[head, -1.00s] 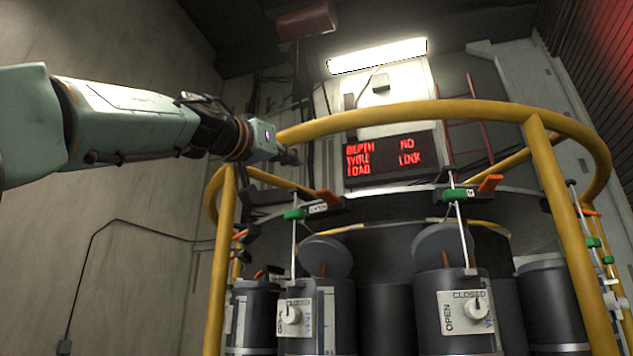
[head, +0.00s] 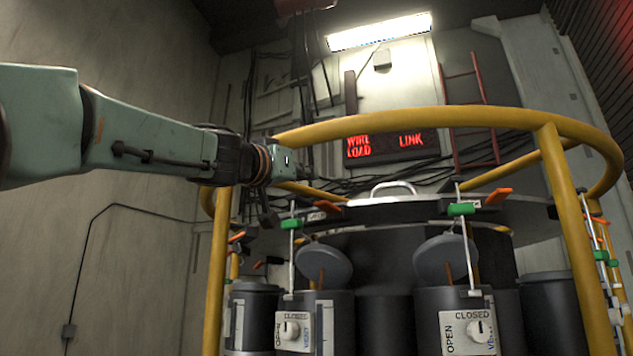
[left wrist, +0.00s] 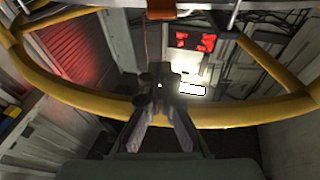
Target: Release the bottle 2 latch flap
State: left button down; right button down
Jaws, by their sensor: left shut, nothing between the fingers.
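My left gripper (head: 303,172) is shut and empty, by the yellow rail at the left of the bottle ring. In the left wrist view its dark fingers (left wrist: 160,88) are together, with nothing between them. Orange flaps stick out at the ring's top: a left one (head: 325,192) just below and right of the gripper, and a right one (head: 497,196). An orange flap (left wrist: 161,9) also shows at the left wrist view's top edge, apart from the fingers. Two front bottles, left (head: 336,306) and right (head: 428,302), carry OPEN/CLOSED knobs. No bottle number is readable. My right gripper is out of view.
A yellow rail (head: 430,116) circles the ring, with posts at left and right. Green clips (head: 461,209) sit on thin rods above the bottles. A red-lettered display (head: 385,145) is behind the rail.

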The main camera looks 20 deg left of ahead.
aim_at(328, 208)
pick_arm(q)
jog(key=shift+w+d+f+p, duration=0.3)
jog(key=shift+w+f+p, duration=0.45)
jog(key=shift+w, duration=0.25)
jog(key=shift+w+d+f+p, duration=0.3)
jog(key=shift+w+f+p, duration=0.35)
jog(key=shift+w+f, duration=0.25)
jog(key=shift+a+r, duration=0.1)
jog(key=shift+r, duration=0.05)
jog(key=shift+s, duration=0.1)
